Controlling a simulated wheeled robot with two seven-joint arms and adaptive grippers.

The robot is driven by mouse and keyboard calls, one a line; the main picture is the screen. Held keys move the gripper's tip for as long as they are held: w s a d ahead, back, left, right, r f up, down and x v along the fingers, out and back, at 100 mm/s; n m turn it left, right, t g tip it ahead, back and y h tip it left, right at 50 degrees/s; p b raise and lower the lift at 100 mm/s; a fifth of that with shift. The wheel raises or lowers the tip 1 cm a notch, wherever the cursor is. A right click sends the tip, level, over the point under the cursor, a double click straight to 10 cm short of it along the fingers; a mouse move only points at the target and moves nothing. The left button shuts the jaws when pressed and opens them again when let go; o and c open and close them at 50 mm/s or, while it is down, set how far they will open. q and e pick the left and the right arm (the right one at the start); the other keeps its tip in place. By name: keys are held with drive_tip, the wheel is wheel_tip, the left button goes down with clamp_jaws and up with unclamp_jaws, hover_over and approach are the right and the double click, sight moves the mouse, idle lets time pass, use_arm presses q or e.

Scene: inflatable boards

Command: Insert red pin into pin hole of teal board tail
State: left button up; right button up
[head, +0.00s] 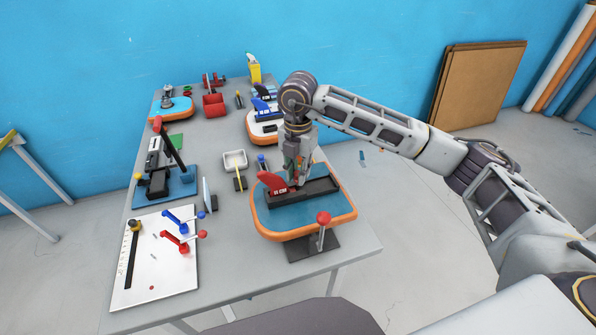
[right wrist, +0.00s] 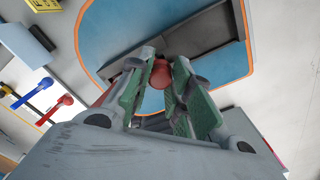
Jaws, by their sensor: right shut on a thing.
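The teal board tail (head: 290,219) has an orange rim and lies flat near the table's front right; it also shows in the right wrist view (right wrist: 112,32). A dark grey bar (head: 318,187) lies across it, with a red fin-shaped piece (head: 270,181) at its left end. My right gripper (head: 297,178) points down over the bar. In the right wrist view its green-padded fingers (right wrist: 160,78) are shut on a red round-ended piece, apparently the red pin (right wrist: 160,72). The pin's lower end and the pin hole are hidden. My left gripper is out of view.
A red-knobbed clamp (head: 323,219) stands at the board's front edge. Left are a white panel (head: 150,285) with blue and red toggle clamps (head: 182,232) and a small tray (head: 234,160). Another orange-rimmed board (head: 262,130) lies behind. The table's front right corner is clear.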

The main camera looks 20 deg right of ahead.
drive_tip(key=shift+f+b, duration=0.65)
drive_tip(key=shift+f, duration=0.2)
idle(0.6)
drive_tip(key=o, duration=0.9)
drive_tip(key=shift+c, duration=0.2)
drive_tip(key=shift+r, duration=0.85)
wheel_tip(320, 180, up, 10)
drive_tip(key=shift+r, duration=0.1)
drive_tip(key=shift+s, duration=0.1)
